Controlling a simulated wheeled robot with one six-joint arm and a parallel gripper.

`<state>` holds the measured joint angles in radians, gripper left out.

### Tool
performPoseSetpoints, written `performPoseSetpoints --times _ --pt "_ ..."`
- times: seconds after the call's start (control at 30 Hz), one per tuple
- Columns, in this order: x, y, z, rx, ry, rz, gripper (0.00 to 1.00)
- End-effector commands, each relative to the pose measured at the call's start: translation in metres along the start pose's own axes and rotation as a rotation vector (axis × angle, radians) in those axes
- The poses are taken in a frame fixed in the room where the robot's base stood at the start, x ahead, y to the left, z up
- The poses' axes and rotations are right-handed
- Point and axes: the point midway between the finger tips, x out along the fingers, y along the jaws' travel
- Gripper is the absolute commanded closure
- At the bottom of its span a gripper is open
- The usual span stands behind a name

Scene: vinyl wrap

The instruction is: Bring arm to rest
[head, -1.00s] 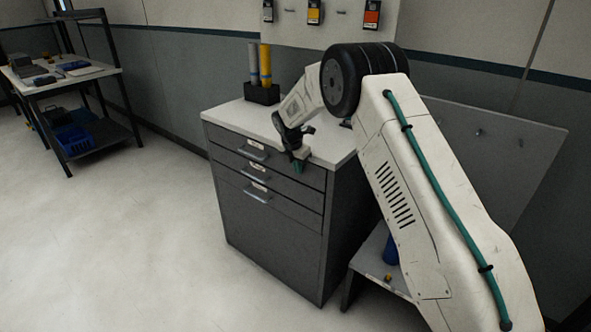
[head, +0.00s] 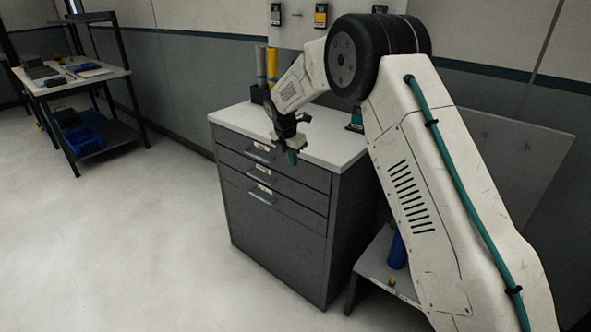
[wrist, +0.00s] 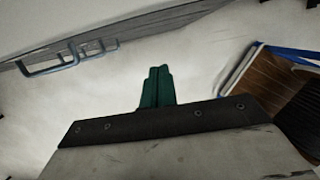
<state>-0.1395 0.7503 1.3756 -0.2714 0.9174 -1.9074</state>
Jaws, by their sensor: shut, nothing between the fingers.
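My white arm with a green cable rises at the right of the head view and bends over at a black joint. My gripper (head: 292,156) hangs at the front edge of the grey drawer cabinet's white top (head: 330,150). In the wrist view its two green fingers (wrist: 157,86) lie side by side with no gap, shut and empty. Pale floor shows beyond the fingertips in the wrist view.
The cabinet's drawers (head: 262,198) are shut; a blue handle (wrist: 60,62) shows in the wrist view. Two rolls (head: 266,66) stand at the cabinet's back. A shelved bench (head: 85,83) stands at far left. A low grey stand (head: 372,262) holds a blue object (head: 397,252). Floor at left is clear.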

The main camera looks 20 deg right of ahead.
Motion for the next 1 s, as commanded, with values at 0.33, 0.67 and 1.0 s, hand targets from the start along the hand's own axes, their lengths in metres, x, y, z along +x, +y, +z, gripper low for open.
performPoseSetpoints --times 0.33,0.67,1.0 --pt "-0.024 -0.001 -0.001 0.089 0.003 -0.006 1.00" --pt "-0.021 -0.065 -0.043 0.635 0.060 -0.163 1.00" --pt "-0.113 -0.188 -0.084 1.283 0.056 -0.287 1.00"
